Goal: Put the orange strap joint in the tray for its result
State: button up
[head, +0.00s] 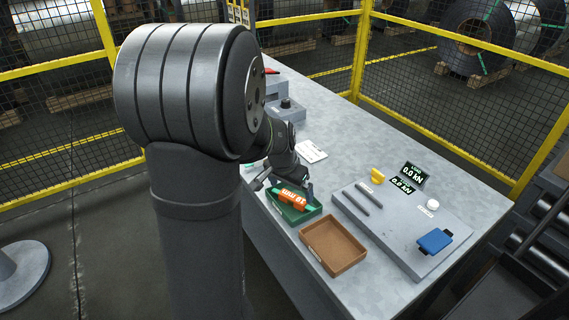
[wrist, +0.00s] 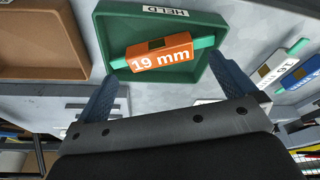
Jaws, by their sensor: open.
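The orange strap joint (head: 292,196), marked "19 mm" with green strap ends, lies in the green tray (head: 305,217). In the wrist view the joint (wrist: 158,58) rests tilted across the green tray (wrist: 112,22), whose label reads "HELD". One strap end reaches over or onto the tray's near wall. A brown tray (head: 334,246) stands beside the green one and looks empty; it also shows in the wrist view (wrist: 40,40). My gripper (wrist: 165,85) is open, its two blue fingers apart at the near edge of the green tray, with nothing between them.
A grey test unit (head: 400,228) with a blue block (head: 434,241), a yellow part (head: 377,176) and displays (head: 408,180) reading 0.0 kN stands to the right. A white card (head: 311,151) lies behind the trays. Yellow fencing (head: 450,135) borders the bench.

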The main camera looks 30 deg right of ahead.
aim_at(293, 197)
jog(key=v, duration=1.3)
jog(key=shift+r, duration=0.2)
jog(key=x, duration=1.7)
jog(key=shift+f, duration=0.3)
jog(key=shift+r, duration=0.1)
